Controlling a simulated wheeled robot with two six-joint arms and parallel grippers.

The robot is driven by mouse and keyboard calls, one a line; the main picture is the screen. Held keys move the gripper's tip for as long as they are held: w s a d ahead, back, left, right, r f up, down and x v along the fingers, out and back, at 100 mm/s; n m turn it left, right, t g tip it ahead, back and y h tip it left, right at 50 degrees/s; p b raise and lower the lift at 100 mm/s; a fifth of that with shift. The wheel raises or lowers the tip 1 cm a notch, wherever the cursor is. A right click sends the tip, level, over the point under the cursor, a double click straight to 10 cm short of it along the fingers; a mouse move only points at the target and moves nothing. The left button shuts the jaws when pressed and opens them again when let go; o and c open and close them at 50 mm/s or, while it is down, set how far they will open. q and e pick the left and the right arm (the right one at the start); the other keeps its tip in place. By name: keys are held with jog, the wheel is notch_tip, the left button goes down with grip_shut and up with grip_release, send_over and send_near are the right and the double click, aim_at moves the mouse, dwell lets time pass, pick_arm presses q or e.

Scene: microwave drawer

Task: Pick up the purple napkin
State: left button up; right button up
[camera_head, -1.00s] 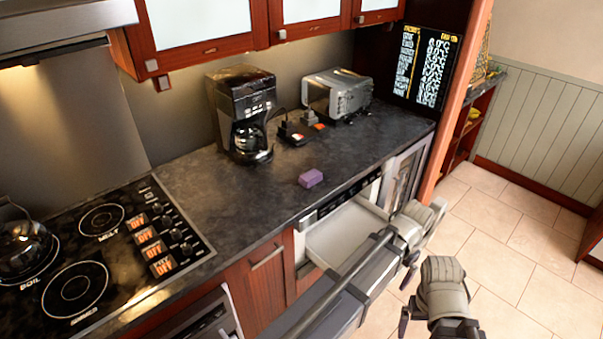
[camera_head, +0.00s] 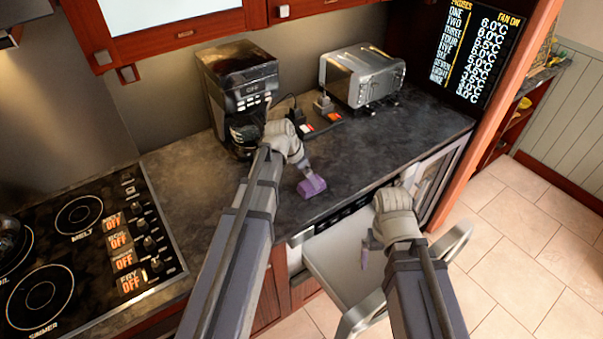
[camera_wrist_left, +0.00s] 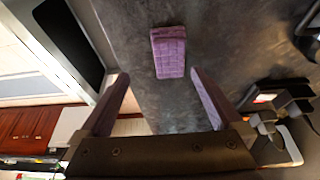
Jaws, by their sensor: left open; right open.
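The purple napkin (camera_head: 312,186) is a small folded block lying on the dark countertop near its front edge. In the left wrist view the napkin (camera_wrist_left: 168,52) lies beyond the two fingertips, a little right of the middle between them. My left gripper (camera_head: 308,172) is over the counter at the napkin, open, with nothing between its fingers in the left wrist view (camera_wrist_left: 158,88). In the head view its finger overlaps the napkin's upper part. My right gripper (camera_head: 370,240) is open and empty, over the open drawer in front of the counter.
A coffee maker (camera_head: 236,80) stands behind my left gripper, and a toaster (camera_head: 362,75) stands at the back right, with plugs and sockets between. The stove (camera_head: 85,250) is on the left. The pulled-out microwave drawer (camera_head: 335,262) juts out below the counter.

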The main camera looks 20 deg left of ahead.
aim_at(311, 186)
pick_arm(q)
jog(key=shift+w+a, duration=0.4)
jog(key=shift+a, duration=0.1)
jog(key=shift+f+b, duration=0.25)
jog(key=shift+b, duration=0.15)
jog(key=shift+b+x, duration=0.95)
jog(key=shift+x, duration=0.15)
jog(key=shift+d+r, duration=0.1)
jog(key=b+x, duration=0.4)
jog(key=x, duration=0.1)
jog(key=shift+w+a+b, duration=0.15)
jog(key=shift+a+b, duration=0.1)
jog(key=shift+b, duration=0.15)
pick_arm(e)
notch_tip(311, 186, down, 7)
jog(key=shift+w+f, duration=0.15)
jog(key=shift+w, duration=0.15)
jog(key=shift+a, duration=0.1)
